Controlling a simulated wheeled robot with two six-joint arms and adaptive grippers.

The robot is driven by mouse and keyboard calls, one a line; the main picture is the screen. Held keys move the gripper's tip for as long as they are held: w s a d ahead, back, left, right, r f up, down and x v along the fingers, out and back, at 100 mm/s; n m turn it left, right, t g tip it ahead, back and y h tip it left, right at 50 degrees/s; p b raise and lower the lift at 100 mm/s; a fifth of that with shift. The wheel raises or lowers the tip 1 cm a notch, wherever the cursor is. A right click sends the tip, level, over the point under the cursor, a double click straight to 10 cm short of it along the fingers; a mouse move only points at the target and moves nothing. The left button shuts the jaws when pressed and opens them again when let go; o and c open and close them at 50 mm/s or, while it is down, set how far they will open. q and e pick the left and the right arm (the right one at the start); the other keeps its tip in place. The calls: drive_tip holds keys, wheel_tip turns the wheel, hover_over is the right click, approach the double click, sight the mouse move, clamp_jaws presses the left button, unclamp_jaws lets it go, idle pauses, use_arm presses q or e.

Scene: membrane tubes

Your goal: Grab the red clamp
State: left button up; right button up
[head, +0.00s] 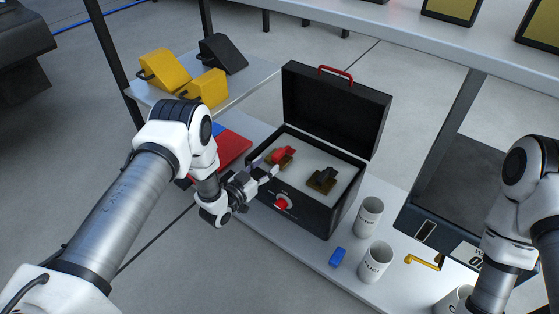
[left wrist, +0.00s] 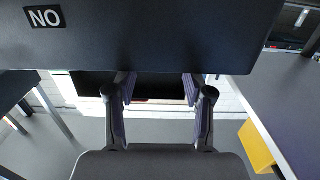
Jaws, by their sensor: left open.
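The red clamp (head: 284,153) lies on a brownish base inside an open black case (head: 310,218), toward the back left of its pale interior. A black clamp (head: 325,177) of similar shape sits to its right. My left gripper (head: 266,176) is at the case's left front edge, in front of the red clamp and apart from it. In the left wrist view its two fingers (left wrist: 159,90) are spread with nothing visible between them. The red clamp cannot be made out in that view. My right arm shows at the right, but its gripper is out of frame.
The raised lid (head: 335,105) stands behind the clamps. A red knob (head: 281,203) is on the case front. White mugs (head: 369,216) and a blue block (head: 337,257) stand to the right. A red flat item (head: 229,150) and yellow blocks (head: 164,69) lie left and behind.

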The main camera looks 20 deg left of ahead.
sight(274, 160)
use_arm(q)
drive_tip(key=b+x, duration=0.2)
drive_tip(key=x, duration=0.3)
drive_tip(key=shift+s+f+b, duration=0.1)
drive_tip(key=shift+f+b, duration=0.1)
drive_tip(key=shift+b, duration=0.2)
drive_tip(key=shift+w+d, duration=0.15)
drive_tip(key=shift+w, duration=0.2)
drive_tip(key=shift+r, duration=0.25)
clamp_jaws()
drive_tip(key=shift+r, duration=0.15)
